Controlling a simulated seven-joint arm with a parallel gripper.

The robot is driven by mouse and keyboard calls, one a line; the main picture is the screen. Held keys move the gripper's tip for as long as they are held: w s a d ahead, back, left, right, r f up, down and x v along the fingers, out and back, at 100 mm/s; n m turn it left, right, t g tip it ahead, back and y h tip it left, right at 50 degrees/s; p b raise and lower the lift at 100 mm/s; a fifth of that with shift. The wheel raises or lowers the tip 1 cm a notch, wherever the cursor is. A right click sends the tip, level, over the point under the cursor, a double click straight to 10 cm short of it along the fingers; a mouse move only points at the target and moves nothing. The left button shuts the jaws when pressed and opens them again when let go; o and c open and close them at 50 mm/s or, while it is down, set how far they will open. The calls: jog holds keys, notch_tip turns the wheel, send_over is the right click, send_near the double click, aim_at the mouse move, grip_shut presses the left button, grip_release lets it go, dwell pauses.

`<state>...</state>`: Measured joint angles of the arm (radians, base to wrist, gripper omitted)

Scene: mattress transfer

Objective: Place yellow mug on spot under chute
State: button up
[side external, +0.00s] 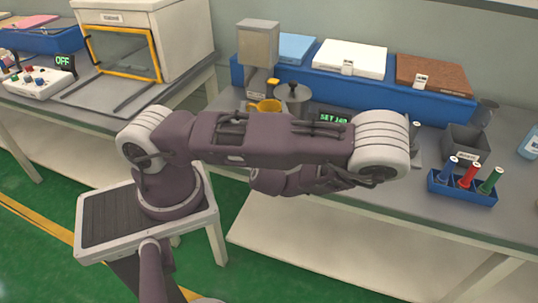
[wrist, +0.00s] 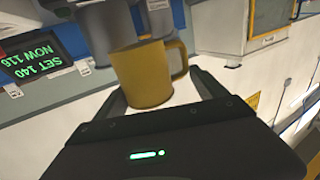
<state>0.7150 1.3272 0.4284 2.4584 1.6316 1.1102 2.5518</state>
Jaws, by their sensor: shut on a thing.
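The yellow mug (side external: 265,106) is partly hidden behind my arm in the side view, close to the foot of the grey dispenser (side external: 258,45) with its chute. In the wrist view the yellow mug (wrist: 145,75) lies between the two fingers of my gripper (wrist: 163,90), its handle toward the right finger. My gripper is shut on it. In the side view my gripper is hidden behind the arm. The spot under the chute cannot be made out. I cannot tell whether the mug touches the surface beneath it.
A round-topped metal object (side external: 293,92) stands just right of the mug. A display (wrist: 42,62) reads SET 140, NOW 116. Blue, white and brown boards lie in a blue rack (side external: 440,104) behind. A blue holder (side external: 462,190) with coloured tubes and a grey bin (side external: 465,145) stand at the right.

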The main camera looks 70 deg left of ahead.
notch_tip(320, 180, down, 10)
jog(key=shift+r, duration=0.15)
dwell(0.3)
